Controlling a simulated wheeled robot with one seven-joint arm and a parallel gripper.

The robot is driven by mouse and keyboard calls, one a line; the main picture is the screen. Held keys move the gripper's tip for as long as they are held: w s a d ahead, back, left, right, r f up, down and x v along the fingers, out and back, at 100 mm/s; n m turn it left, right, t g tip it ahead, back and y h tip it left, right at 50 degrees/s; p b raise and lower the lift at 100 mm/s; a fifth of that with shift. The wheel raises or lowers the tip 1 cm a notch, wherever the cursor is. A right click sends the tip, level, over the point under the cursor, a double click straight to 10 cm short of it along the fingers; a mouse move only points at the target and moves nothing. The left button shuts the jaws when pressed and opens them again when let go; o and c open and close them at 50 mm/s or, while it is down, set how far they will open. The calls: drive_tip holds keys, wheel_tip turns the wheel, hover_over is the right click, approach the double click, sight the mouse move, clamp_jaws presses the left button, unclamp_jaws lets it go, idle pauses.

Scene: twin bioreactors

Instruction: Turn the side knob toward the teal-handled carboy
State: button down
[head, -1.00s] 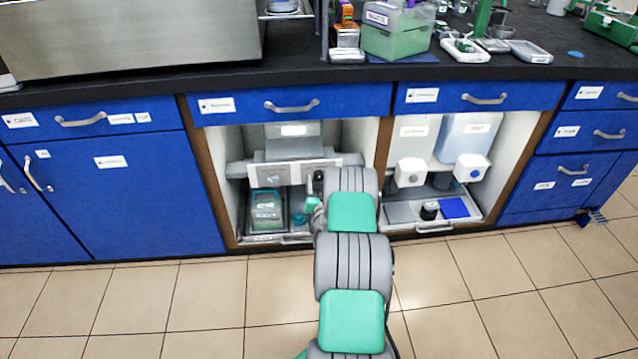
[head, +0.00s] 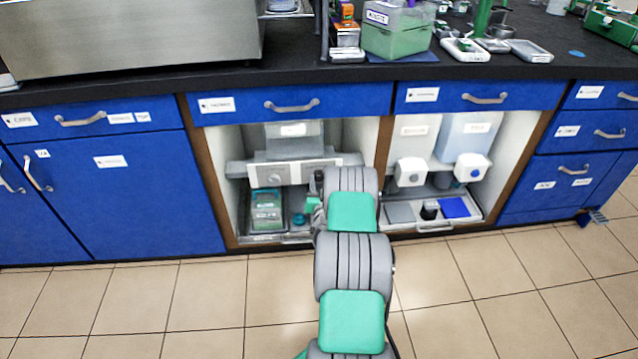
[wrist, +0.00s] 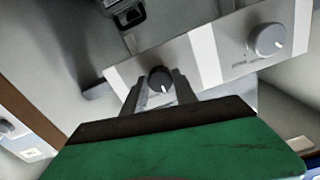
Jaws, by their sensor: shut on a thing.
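A grey unit with a pale front panel (head: 297,173) stands in the left open cabinet bay. In the wrist view its panel (wrist: 205,55) carries a dark round knob (wrist: 160,79) with a white pointer mark and a larger grey knob (wrist: 269,40). My gripper (wrist: 158,90) has its two fingers closed on the dark knob, one on each side. In the head view my gripper (head: 316,188) is at the panel's right part, partly hidden by my arm, and the dark knob cannot be made out. I cannot identify a teal-handled carboy for certain.
A green-teal container (head: 267,212) and a small teal-topped item (head: 298,219) sit below the unit. The right bay holds two dispensers (head: 411,172) (head: 472,167) above a tray (head: 440,222). A brown divider (head: 383,150) separates the bays. The floor in front is clear.

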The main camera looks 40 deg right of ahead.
drive_tip(key=shift+f, duration=0.1)
drive_tip(key=n+b, duration=0.5)
drive_tip(key=b, duration=0.1)
drive_tip(key=shift+f, duration=0.15)
drive_tip(key=n+b, duration=0.3)
drive_tip(key=shift+n, duration=0.3)
drive_tip(key=shift+r, duration=0.25)
drive_tip(key=c, duration=1)
unclamp_jaws()
drive_tip(key=shift+o, duration=0.2)
drive_tip(key=shift+s, duration=0.1)
